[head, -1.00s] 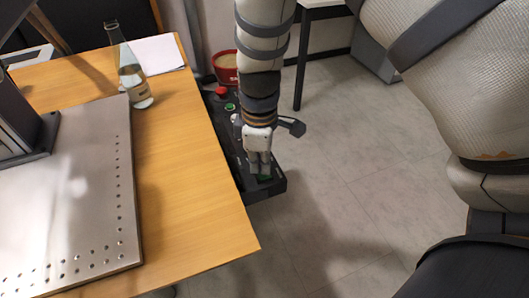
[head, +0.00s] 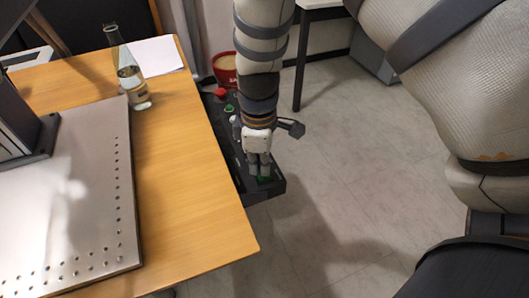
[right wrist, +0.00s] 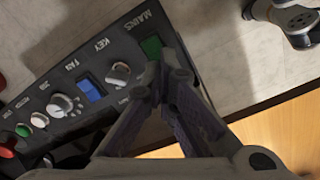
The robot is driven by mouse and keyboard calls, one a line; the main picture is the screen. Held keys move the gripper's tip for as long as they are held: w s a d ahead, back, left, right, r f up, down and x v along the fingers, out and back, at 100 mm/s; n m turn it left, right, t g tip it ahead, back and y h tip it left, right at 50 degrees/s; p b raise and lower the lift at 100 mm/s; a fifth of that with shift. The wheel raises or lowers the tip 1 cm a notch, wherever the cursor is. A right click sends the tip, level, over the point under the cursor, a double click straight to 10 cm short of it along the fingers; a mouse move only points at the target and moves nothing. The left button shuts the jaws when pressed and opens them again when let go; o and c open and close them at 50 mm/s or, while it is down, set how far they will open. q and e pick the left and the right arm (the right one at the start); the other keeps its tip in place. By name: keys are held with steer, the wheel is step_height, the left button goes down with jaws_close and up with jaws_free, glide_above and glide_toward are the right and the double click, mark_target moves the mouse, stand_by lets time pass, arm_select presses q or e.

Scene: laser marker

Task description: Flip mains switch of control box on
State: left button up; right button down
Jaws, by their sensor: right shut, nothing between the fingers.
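The control box (head: 276,189) is a long black panel along the right side of the wooden table. In the right wrist view its panel (right wrist: 75,62) carries the labels MAINS, KEY and FAN. The mains switch (right wrist: 151,47) is a green rocker by the MAINS label; a bit of its green (head: 264,179) shows below my fingers in the head view. My right gripper (head: 259,170) is shut and empty, pointing down at the switch. In the right wrist view its fingertips (right wrist: 167,72) partly cover the switch's lower edge; I cannot tell whether they touch it. My left gripper is not in view.
The wooden table (head: 190,170) holds a metal plate (head: 100,190) and a bottle (head: 130,75). A red pot (head: 226,70) stands behind. Floor at right is clear.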

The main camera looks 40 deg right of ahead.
mark_target(260, 177)
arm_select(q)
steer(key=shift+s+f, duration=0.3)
arm_select(e)
steer(key=shift+f, duration=1.15)
steer(key=shift+r, duration=0.1)
step_height(260, 177, up, 3)
steer(key=shift+w+p, duration=0.1)
steer(key=shift+p, duration=0.35)
steer(key=shift+r+p, duration=0.85)
steer(key=shift+r, duration=1.2)
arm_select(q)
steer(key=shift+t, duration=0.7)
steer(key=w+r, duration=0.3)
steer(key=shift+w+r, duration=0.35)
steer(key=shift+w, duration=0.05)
arm_select(e)
steer(key=shift+f, duration=0.15)
